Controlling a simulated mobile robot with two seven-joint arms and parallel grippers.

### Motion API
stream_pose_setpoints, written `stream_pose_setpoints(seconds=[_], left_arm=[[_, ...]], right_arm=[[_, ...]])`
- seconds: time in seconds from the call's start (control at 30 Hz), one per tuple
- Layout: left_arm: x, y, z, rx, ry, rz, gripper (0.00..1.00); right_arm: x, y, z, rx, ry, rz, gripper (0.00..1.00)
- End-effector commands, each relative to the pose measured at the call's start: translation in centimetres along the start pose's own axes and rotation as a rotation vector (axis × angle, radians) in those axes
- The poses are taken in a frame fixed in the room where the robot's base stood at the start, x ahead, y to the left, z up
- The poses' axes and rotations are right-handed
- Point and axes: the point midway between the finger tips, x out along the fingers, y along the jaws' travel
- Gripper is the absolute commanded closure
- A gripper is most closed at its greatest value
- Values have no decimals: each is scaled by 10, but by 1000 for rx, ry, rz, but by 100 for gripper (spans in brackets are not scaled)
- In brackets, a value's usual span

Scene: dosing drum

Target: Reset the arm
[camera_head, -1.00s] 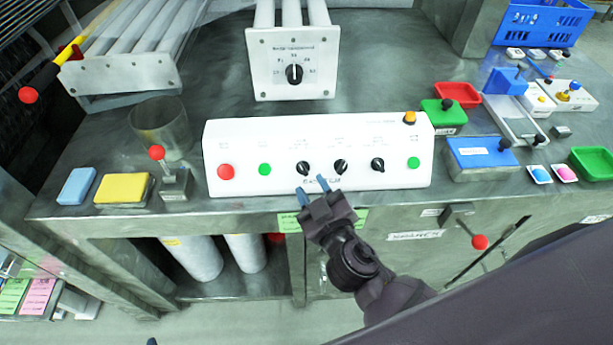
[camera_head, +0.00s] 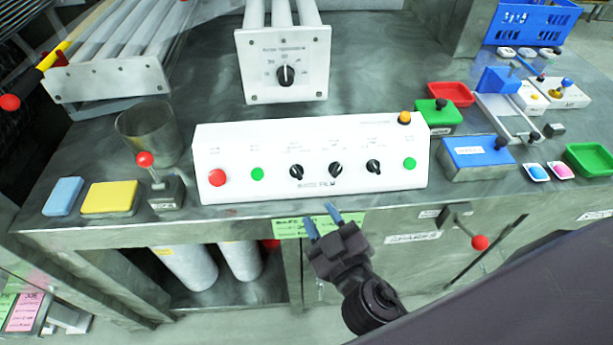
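My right gripper (camera_head: 321,222) is in front of the bench's front edge, below the white control panel (camera_head: 310,195). Its two blue-grey fingertips are apart with nothing between them, and it touches nothing that I can see. My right arm comes in from the lower right. The panel has a red button (camera_head: 217,178), two green buttons and three black knobs, the middle knob (camera_head: 335,170) among them. My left gripper is not in view.
A joystick with a red ball (camera_head: 144,159), a yellow block (camera_head: 110,197) and a blue block (camera_head: 63,196) are at the left. A red-knobbed lever (camera_head: 479,242) sticks out from the bench front at the right. A blue lidded box (camera_head: 478,152) and trays stand at the right.

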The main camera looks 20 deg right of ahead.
Motion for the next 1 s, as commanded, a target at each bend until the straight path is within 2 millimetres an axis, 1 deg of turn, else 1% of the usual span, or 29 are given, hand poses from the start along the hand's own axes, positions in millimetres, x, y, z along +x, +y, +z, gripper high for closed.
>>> stream_pose_setpoints(seconds=[0.17, 0.33, 0.47, 0.57, 0.77, 0.87, 1.0], left_arm=[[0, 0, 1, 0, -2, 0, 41], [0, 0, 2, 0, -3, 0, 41], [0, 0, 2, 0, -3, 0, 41], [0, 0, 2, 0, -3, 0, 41], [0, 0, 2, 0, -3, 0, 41], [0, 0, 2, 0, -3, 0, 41], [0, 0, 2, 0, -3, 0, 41]], right_arm=[[0, 0, 0, -1, 0, 0, 63], [0, 0, 1, -59, -6, -3, 63], [1, -6, 15, -61, -53, -39, 63], [2, -8, 36, -39, -113, -68, 63], [-7, -6, 90, 44, -258, -125, 63], [-15, -3, 119, 103, -334, -145, 63], [-33, 5, 160, 203, -438, -157, 63]])
